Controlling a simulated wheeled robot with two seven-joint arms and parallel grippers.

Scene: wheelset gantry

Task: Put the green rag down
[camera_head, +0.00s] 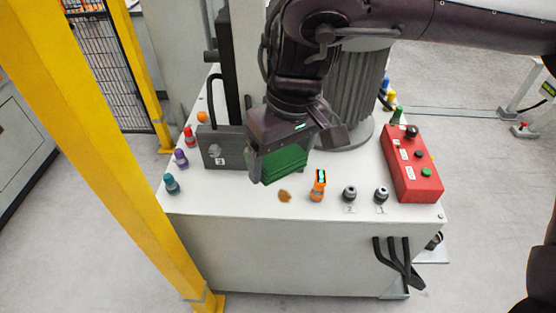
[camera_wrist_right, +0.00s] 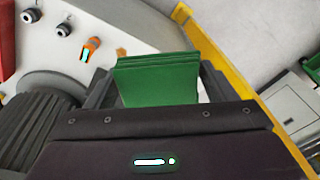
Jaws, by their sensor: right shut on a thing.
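The green rag (camera_head: 284,166) is a folded, flat-looking block held in my right gripper (camera_head: 281,152). The gripper is shut on it, with one finger at each side. In the right wrist view the rag (camera_wrist_right: 157,80) sits between the two dark fingers. My left gripper is not in view.
An orange-and-black device (camera_head: 318,187) and two dark knobs (camera_head: 349,194) stand right of the stain. A red control box (camera_head: 411,165) is at the right. Small coloured fittings (camera_head: 181,158) line the left edge, beside a yellow post (camera_head: 100,150).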

